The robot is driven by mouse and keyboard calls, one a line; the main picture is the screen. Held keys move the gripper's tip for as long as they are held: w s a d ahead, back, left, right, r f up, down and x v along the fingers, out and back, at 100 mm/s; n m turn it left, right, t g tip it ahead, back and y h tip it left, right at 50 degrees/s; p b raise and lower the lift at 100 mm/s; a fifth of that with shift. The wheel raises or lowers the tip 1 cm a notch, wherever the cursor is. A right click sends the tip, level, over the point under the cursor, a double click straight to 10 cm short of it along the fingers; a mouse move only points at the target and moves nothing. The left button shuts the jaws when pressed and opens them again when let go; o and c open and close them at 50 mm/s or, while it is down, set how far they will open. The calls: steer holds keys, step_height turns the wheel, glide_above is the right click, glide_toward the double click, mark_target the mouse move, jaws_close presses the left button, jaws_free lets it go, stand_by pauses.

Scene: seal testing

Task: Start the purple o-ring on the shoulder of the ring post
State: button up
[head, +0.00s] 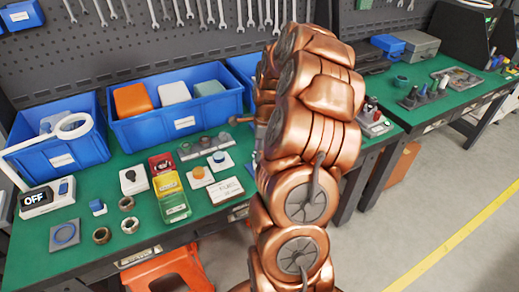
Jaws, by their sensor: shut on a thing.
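My copper-coloured arm stands across the middle of the head view and hides part of the green bench (84,187). My gripper is hidden behind the arm, so its fingers and anything between them cannot be seen. I cannot make out the purple o-ring. I cannot pick out the ring post with certainty either; it may be behind the arm. A flat blue-grey square with a round outline (64,234) lies at the bench's left front.
Blue bins (180,128) line the bench's back. A device reading OFF (45,198), metal rings (102,235), red, yellow and green trays (174,205), and white blocks with orange (197,175) and blue (220,161) tops stand left of my arm. An orange stool (168,270) is below.

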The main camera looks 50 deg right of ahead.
steer(key=shift+f+b, duration=0.55)
steer(key=shift+f, duration=0.4)
stand_by(1.0)
steer(key=o, duration=0.9)
steer(key=shift+o, duration=0.2)
steer(key=shift+r, duration=0.15)
steer(key=shift+r, duration=3.35)
